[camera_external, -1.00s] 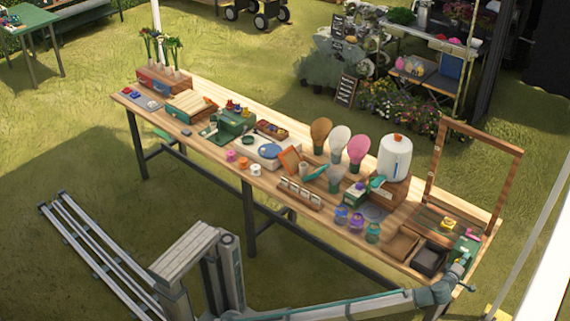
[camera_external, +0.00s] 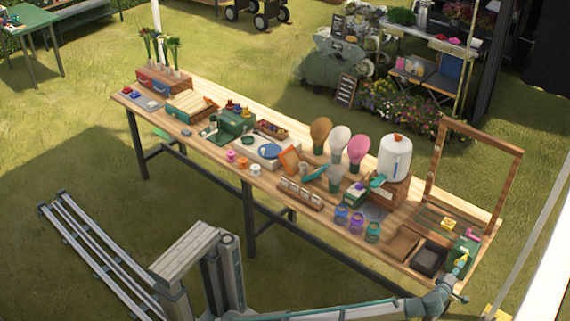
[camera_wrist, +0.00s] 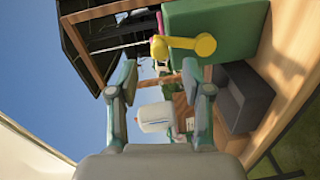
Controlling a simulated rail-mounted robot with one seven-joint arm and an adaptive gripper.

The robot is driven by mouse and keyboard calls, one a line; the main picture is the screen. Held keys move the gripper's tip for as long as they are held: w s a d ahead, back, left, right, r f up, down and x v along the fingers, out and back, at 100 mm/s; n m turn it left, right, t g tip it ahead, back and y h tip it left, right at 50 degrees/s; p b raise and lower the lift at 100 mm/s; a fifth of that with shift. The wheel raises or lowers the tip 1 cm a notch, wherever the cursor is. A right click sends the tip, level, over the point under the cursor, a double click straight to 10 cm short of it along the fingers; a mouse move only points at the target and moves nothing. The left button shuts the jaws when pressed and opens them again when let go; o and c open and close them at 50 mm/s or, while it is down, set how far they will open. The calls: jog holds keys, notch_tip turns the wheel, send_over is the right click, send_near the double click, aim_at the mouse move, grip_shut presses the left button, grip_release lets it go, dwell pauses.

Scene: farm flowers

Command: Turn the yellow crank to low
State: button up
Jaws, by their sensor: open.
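The yellow crank (camera_wrist: 187,46) is on the side of a green box (camera_wrist: 220,25), with its arm and rounded knob pointing left in the wrist view. In the external view the crank (camera_external: 460,265) is a small yellow shape on the green box (camera_external: 466,249) at the table's right end. My gripper (camera_wrist: 158,75) is open and empty, with a finger on each side below the crank in the wrist view. The crank lies beyond the fingertips, apart from them. In the external view my gripper (camera_external: 458,286) is just below the box, off the table's front edge. No low mark is readable.
A pink handle (camera_external: 473,235) is at the back of the green box. A dark tray (camera_external: 429,260) stands left of the box. A wooden frame (camera_external: 437,165) rises behind, and a white dispenser (camera_external: 394,158) stands farther left.

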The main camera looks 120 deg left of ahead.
jog(key=d, duration=0.5)
jog(key=shift+s+r, duration=0.2)
jog(key=shift+s, duration=0.2)
